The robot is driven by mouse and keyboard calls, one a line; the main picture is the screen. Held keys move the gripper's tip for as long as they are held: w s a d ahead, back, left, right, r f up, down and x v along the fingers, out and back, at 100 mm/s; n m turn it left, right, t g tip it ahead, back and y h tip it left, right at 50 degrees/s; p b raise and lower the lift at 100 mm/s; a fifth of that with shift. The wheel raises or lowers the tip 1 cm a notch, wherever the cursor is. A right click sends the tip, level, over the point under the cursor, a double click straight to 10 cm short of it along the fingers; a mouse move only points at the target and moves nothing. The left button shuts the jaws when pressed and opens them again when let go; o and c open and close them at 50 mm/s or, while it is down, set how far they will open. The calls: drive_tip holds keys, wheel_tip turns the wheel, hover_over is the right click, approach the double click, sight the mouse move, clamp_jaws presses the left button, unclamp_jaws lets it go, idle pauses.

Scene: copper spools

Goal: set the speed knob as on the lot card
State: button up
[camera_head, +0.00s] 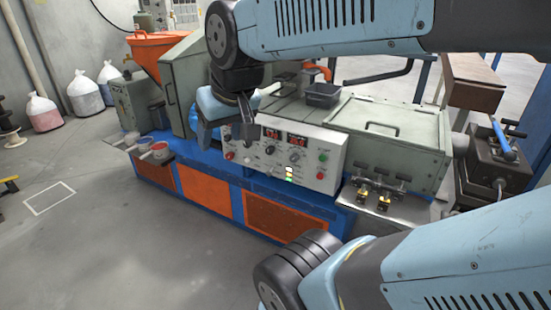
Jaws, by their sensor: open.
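The control panel (322,158) is a pale sloped box on the front of the blue and orange machine. It carries two red lit displays (298,141), several dark and pale knobs, and coloured buttons. A dark round knob (295,157) sits below the right display. Labels are too small to read, so I cannot tell which knob is the speed knob. My gripper (226,132) is open and points down at the panel's left end, covering part of it. I see nothing between its fingers, and cannot tell whether it touches the panel. I cannot make out a lot card.
A dark bin (322,95) stands on the machine behind the panel. A grey hinged cover (385,130) and brass fittings (384,201) lie to the right. Floor in front is clear. My arm crosses the upper right.

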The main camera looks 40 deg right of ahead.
drive_tip(key=w+d+f+m+t, duration=0.15)
drive_tip(key=w+f, duration=0.25)
drive_tip(key=w, duration=0.4)
drive_tip(key=w+f+m+g, duration=0.1)
drive_tip(key=w+f+m, duration=0.1)
drive_tip(key=w+f, duration=0.35)
drive_tip(key=w+d+f+m+h, duration=0.2)
drive_tip(key=w+d+f+m, duration=0.3)
drive_tip(key=w+f, duration=0.5)
drive_tip(key=m+t+h, duration=0.1)
drive_tip(key=m+h, duration=0.1)
drive_tip(key=h, duration=1.3)
approach(293, 160)
drive_tip(key=x, duration=0.9)
drive_tip(key=shift+c, duration=0.3)
